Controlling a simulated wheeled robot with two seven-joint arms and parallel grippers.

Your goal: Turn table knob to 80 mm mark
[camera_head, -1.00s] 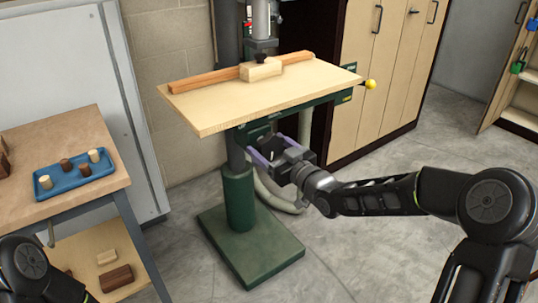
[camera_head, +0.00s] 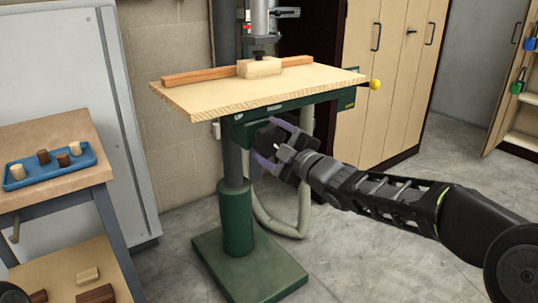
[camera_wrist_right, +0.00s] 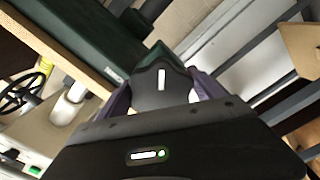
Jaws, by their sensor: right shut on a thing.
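The drill press table (camera_head: 205,98) is a pale wooden board on a green bracket. Under it sits a dark knob (camera_head: 268,137), mostly covered by my gripper in the head view. The right wrist view shows the knob (camera_wrist_right: 150,98) as a black grip with a white pointer line. My right gripper (camera_head: 270,144) has its purple fingers on either side of the knob and is shut on it. Both fingers flank it in the wrist view (camera_wrist_right: 162,90). No millimetre scale or 80 mm mark is legible. My left gripper is out of view.
A wooden fence with a block (camera_head: 260,68) lies on the table. A yellow ball (camera_head: 375,84) sticks out at its right edge. The green column (camera_head: 237,215) and a pale hose (camera_head: 305,200) stand close to my right gripper. A bench with a blue tray (camera_head: 45,180) is left.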

